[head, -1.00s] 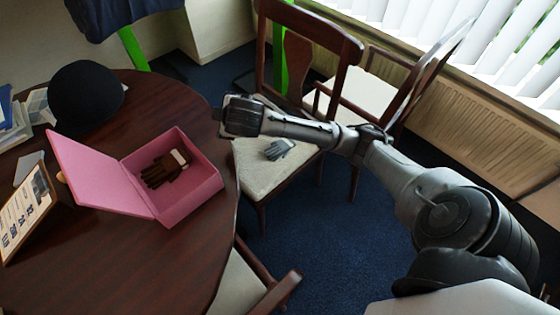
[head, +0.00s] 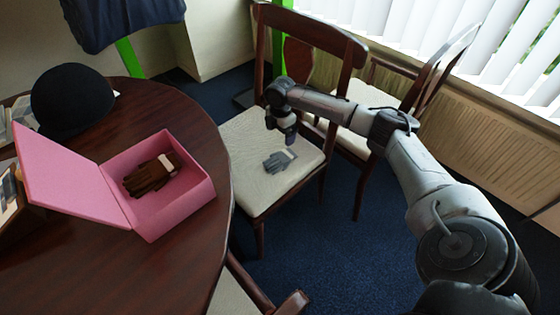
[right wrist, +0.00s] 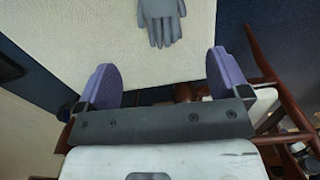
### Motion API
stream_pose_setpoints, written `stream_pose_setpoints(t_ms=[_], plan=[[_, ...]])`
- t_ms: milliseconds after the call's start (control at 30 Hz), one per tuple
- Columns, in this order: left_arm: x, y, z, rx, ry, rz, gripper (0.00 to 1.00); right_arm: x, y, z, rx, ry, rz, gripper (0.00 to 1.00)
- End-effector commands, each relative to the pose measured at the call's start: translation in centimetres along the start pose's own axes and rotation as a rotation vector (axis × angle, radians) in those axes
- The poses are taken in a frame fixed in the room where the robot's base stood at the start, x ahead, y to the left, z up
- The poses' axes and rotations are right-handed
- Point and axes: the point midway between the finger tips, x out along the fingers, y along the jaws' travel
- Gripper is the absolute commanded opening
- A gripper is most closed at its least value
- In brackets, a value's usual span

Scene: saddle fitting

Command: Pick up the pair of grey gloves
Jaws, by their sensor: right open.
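The grey gloves (head: 279,161) lie flat on the cream seat of a wooden chair. They also show at the top of the right wrist view (right wrist: 161,20), with the fingers pointing toward my gripper. My right gripper (head: 290,138) is above the seat, close to the gloves in the head view. In the right wrist view its purple fingers (right wrist: 164,78) are wide apart with nothing between them, and the gloves are beyond them. My left gripper is not in view.
The chair (head: 245,140) has a high back behind my arm; another chair (head: 365,100) stands to its right. On the round table (head: 190,265) are an open pink box (head: 190,215) with brown gloves (head: 150,178) inside and a black hat (head: 72,100).

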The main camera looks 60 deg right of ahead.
Motion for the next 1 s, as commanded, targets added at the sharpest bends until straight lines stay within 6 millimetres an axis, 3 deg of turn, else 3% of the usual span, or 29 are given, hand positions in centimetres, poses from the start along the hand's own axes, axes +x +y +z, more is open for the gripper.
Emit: stream_pose_setpoints(t_ms=[167,600,1000], plan=[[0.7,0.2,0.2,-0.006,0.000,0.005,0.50,1.4,0.0,-0.1,-0.019,-0.001,-0.002,0.94],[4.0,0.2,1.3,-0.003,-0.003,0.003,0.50,8.2,0.0,0.0,-0.015,-0.001,0.000,0.94],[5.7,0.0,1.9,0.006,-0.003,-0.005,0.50,10.7,-0.1,-0.1,-0.016,-0.002,0.000,0.94]])
